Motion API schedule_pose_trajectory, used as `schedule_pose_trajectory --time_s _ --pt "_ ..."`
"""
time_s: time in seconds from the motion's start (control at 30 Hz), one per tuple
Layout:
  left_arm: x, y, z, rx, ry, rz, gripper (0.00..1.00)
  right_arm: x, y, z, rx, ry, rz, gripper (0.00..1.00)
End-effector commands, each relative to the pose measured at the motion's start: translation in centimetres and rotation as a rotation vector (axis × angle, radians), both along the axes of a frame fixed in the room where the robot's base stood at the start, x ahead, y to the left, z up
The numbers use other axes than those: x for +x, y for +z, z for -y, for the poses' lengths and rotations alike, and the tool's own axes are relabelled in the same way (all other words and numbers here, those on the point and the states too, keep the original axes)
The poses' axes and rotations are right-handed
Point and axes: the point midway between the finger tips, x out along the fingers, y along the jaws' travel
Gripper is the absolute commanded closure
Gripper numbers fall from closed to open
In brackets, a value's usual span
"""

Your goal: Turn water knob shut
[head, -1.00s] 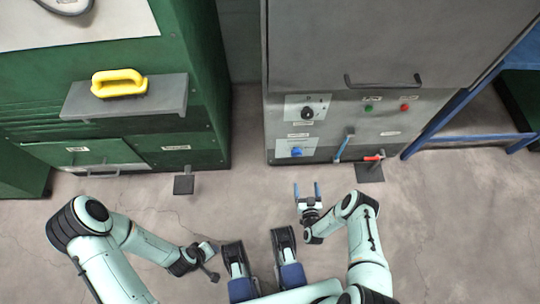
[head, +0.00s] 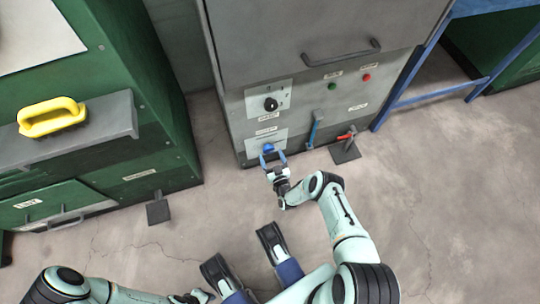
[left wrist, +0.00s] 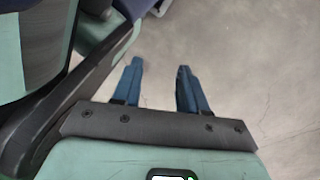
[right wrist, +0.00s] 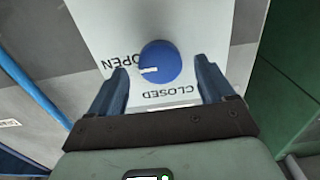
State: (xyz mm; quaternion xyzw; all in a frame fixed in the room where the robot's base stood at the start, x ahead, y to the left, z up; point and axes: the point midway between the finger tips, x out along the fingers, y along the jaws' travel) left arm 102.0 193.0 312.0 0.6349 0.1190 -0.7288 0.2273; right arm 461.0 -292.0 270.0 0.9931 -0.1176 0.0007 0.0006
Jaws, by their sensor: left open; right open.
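The blue water knob (head: 268,147) sits on a white plate low on the front of the grey machine. In the right wrist view the round knob (right wrist: 168,62) has a white mark pointing left, toward the word OPEN; CLOSED is printed below it. My right gripper (head: 273,157) is open at the knob, with one blue finger on either side in the right wrist view (right wrist: 160,72). I cannot tell whether the fingers touch it. My left gripper (left wrist: 159,68) is open and empty above bare floor, low in the head view.
A black dial (head: 271,104) sits above the knob. The floor between is clear.

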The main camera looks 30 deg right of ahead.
Motion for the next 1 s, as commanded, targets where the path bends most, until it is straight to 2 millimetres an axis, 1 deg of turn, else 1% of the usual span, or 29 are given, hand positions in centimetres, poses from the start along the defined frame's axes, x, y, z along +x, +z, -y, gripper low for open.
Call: schedule_pose_trajectory --time_s 0.03,0.17,0.47,0.5,0.57,0.6,0.63,0.87,1.0 --pt "-0.45 -0.31 -0.03 -0.001 0.001 -0.015 0.57 0.59 -0.04 0.14 0.0 -0.001 0.002 0.18" --pt "-1.1 -0.48 -0.12 -0.002 0.004 -0.036 0.57 1.33 0.04 0.35 0.001 -0.001 0.001 0.18" --pt "-1.25 -0.47 -0.14 -0.002 0.004 -0.041 0.57 1.48 0.05 0.38 0.001 -0.001 -0.001 0.18" --pt "-1.24 -0.47 -0.14 -0.002 0.004 -0.041 0.57 1.48 0.05 0.38 0.001 0.0 -0.001 0.31" --pt "-1.23 -0.47 -0.13 -0.003 0.004 -0.04 0.57 1.47 0.05 0.37 0.001 0.0 -0.001 0.51" --pt "-1.21 -0.47 -0.13 -0.003 0.003 -0.04 0.57 1.46 0.05 0.37 0.001 0.0 -0.001 0.64" --pt "-1.21 -0.47 -0.13 -0.003 0.003 -0.04 0.57 1.46 0.04 0.37 0.001 0.0 -0.001 0.73" --pt "-1.16 -0.46 -0.11 -0.003 0.003 -0.038 0.57 1.43 0.03 0.37 -0.008 -0.001 -0.003 0.74" --pt "-0.99 -0.38 -0.09 -0.003 0.003 -0.032 0.57 1.42 0.02 0.32 -0.041 0.001 -0.011 0.74"
